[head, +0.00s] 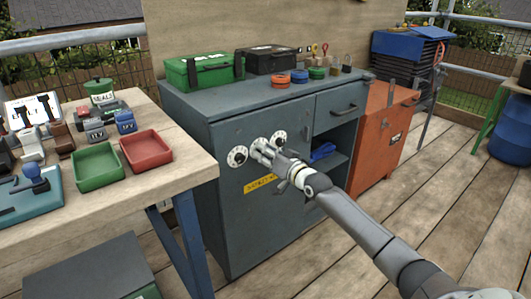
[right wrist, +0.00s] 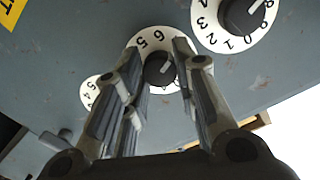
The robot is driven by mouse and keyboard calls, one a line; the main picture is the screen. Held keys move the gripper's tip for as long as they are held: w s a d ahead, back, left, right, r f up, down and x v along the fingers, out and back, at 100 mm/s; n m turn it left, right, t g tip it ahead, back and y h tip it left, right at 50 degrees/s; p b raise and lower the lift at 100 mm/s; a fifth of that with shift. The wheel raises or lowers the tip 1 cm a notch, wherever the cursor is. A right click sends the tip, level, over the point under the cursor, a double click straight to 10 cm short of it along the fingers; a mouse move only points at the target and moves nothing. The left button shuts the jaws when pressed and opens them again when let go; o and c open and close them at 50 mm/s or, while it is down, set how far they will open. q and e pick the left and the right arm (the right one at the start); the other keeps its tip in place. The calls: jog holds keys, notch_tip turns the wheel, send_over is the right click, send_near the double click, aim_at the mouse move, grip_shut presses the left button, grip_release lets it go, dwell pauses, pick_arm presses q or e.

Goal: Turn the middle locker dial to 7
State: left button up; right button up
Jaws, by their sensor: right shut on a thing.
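Three white dials with black knobs sit in a row on the grey locker's front (head: 228,215). The middle dial (right wrist: 149,38) is between the fingers of my right gripper (right wrist: 162,60), which is shut on its black knob (right wrist: 159,70). In the head view my right gripper (head: 267,153) covers most of this dial. The left dial (head: 237,156) and right dial (head: 279,138) are uncovered. In the wrist view one neighbouring dial (right wrist: 209,25) shows digits 0 to 4. My left gripper is out of view.
A yellow label (head: 260,183) is below the dials. A green box (head: 200,71), a black box (head: 270,59) and several coloured rings lie on the cabinet top. A wooden workbench (head: 190,170) with trays stands close at left. An orange cabinet (head: 375,140) stands at right.

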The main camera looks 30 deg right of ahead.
jog(key=shift+f, duration=0.1)
jog(key=o, duration=1)
jog(key=shift+o, duration=0.2)
jog(key=s, duration=1.2)
jog(key=shift+d+r, duration=0.35)
